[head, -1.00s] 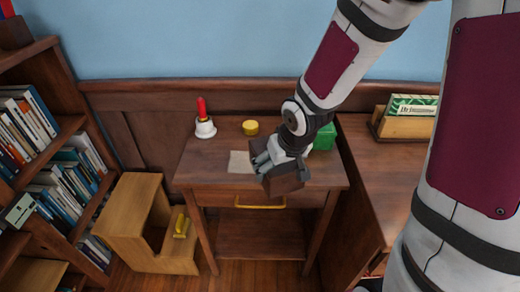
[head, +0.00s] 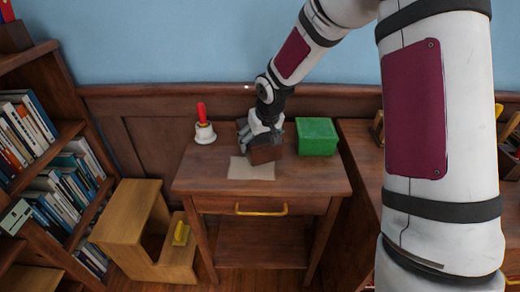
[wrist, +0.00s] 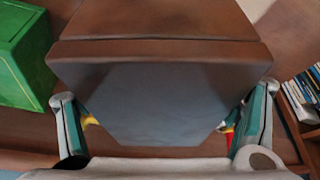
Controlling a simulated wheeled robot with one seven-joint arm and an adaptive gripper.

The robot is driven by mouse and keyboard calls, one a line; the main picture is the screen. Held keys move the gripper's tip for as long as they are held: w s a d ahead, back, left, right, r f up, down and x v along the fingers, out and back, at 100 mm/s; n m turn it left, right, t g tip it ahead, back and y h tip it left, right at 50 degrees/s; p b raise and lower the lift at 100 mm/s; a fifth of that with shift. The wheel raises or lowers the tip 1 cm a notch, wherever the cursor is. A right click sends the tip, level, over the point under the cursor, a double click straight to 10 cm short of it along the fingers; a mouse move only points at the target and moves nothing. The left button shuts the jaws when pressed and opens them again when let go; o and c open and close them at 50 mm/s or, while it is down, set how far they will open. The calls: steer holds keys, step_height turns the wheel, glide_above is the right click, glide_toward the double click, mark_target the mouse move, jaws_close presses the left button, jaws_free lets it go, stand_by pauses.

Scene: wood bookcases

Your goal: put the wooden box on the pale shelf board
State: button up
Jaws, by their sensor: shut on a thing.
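The wooden box (head: 264,154) is dark brown and held in my gripper (head: 262,134), above the small table in the head view. In the wrist view the box (wrist: 160,90) fills the middle, between the two fingers of my gripper (wrist: 162,128). I cannot tell whether the box touches the tabletop. A pale wood board (head: 40,282) shows at the lower left of the head view, low in the bookcase, partly cut off by the frame edge. My gripper is well to its right.
The table (head: 310,180) bears a pale sheet (head: 250,168), a red-handled bell (head: 204,132) and a green box (head: 317,137) close right of my gripper. A step stool (head: 135,215) stands between table and bookcase (head: 60,130), which holds several books. A desk stands right.

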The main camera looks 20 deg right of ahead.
steer(key=shift+f+b, duration=0.35)
steer(key=shift+f, duration=1.35)
steer(key=shift+f, duration=0.15)
steer(key=o, duration=1.6)
